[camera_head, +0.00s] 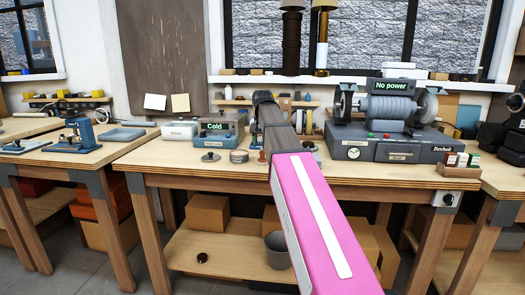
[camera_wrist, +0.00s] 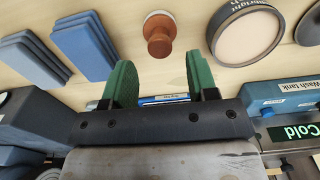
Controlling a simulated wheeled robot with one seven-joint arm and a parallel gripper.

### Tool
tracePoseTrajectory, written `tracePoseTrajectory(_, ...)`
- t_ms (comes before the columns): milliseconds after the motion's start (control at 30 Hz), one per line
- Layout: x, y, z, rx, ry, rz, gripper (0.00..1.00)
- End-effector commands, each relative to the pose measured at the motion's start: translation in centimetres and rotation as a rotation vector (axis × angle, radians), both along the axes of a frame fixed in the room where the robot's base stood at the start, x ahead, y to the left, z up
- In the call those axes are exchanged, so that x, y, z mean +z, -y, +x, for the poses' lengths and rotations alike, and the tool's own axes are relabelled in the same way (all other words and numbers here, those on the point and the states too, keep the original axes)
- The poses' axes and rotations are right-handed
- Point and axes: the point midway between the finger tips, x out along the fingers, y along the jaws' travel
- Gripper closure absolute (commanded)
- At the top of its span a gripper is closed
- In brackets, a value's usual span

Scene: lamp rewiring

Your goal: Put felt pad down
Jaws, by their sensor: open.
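A small piece with a turned wooden handle and a pale round disc (camera_wrist: 158,40) stands on the bench top, and I take it for the felt pad, though its felt face is not clear. It also shows small in the head view (camera_head: 262,157). My gripper (camera_wrist: 159,66) has its two green fingers spread, with nothing held between them. The piece is just beyond the fingertips in the wrist view, roughly centred on the gap and apart from both fingers. In the head view the pink arm hides part of the bench and the fingers cannot be made out.
A round labelled tin (camera_wrist: 248,33) stands beside the piece. Flat blue and grey slabs (camera_wrist: 84,45) lie on the other side. The wash tank reading "Cold" (camera_head: 220,127) and the grinder unit reading "No power" (camera_head: 385,110) stand on the bench (camera_head: 170,158).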

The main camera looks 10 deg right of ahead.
Motion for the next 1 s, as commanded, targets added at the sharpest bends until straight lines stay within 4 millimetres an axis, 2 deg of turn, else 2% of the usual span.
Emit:
tracePoseTrajectory(33, 1.2, 0.0, 0.1, 0.000, 0.002, -0.001, 0.47)
tracePoseTrajectory(200, 4.3, 0.0, 0.2, 0.000, 0.001, 0.000, 0.47)
tracePoseTrajectory(433, 7.2, 0.0, 0.1, 0.000, 0.000, 0.000, 0.47)
tracePoseTrajectory(667, 8.1, 0.0, 0.0, 0.000, -0.001, 0.000, 0.47)
tracePoseTrajectory(900, 8.1, 0.0, 0.0, 0.000, -0.001, 0.000, 0.47)
tracePoseTrajectory(1000, 7.4, -0.2, -0.1, 0.006, -0.001, 0.003, 0.47)
